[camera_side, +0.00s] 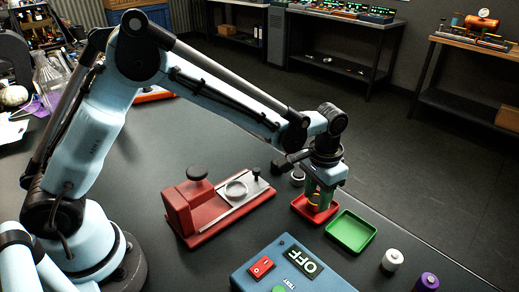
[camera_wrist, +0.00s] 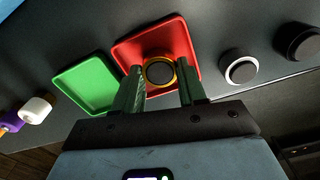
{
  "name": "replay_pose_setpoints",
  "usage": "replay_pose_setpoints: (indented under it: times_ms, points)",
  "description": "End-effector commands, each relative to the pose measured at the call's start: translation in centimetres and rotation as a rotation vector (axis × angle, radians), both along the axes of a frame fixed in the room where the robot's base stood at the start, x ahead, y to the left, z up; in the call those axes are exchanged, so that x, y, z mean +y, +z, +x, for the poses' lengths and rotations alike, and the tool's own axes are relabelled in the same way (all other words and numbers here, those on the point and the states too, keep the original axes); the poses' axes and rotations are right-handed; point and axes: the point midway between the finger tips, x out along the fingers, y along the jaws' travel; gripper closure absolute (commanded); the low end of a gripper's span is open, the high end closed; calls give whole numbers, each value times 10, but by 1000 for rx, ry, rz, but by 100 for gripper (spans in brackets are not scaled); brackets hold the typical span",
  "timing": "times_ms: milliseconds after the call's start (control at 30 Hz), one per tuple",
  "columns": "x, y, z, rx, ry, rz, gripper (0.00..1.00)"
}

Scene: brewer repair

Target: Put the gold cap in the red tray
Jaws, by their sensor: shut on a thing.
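The gold cap (camera_wrist: 159,70) is a gold ring with a dark centre, held between the two green fingers of my gripper (camera_wrist: 161,88) in the wrist view. It lies over the red tray (camera_wrist: 190,52). In the side view my gripper (camera_side: 316,197) points down at the red tray (camera_side: 308,213), with the gold cap (camera_side: 314,198) low between the fingers. I cannot tell whether the cap touches the tray floor. The fingers hide part of the cap and tray.
The green tray (camera_side: 351,232) is beside the red one. A white-topped cylinder (camera_side: 392,260) and a purple one (camera_side: 427,282) stand to the right. A red fixture (camera_side: 215,205) and a blue switch box (camera_side: 290,270) are left and in front. A grey-white cap (camera_wrist: 239,68) is beside the red tray.

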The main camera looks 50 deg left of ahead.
Motion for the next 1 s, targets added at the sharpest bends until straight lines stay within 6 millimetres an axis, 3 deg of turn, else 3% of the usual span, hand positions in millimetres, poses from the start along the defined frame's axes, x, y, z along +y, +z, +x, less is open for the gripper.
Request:
replay_pose_setpoints:
  times_ms: [333, 367, 433, 767, 1000]
  points:
    - [0, -3, 0, 0, 0, 0, 93]
    - [0, -3, 0, 0, 0, 0, 58]
    - [0, -3, 0, 0, 0, 0, 49]
    - [0, 0, 0, 0, 0, 0, 49]
    - [0, 32, 0, 0, 0, 0, 49]
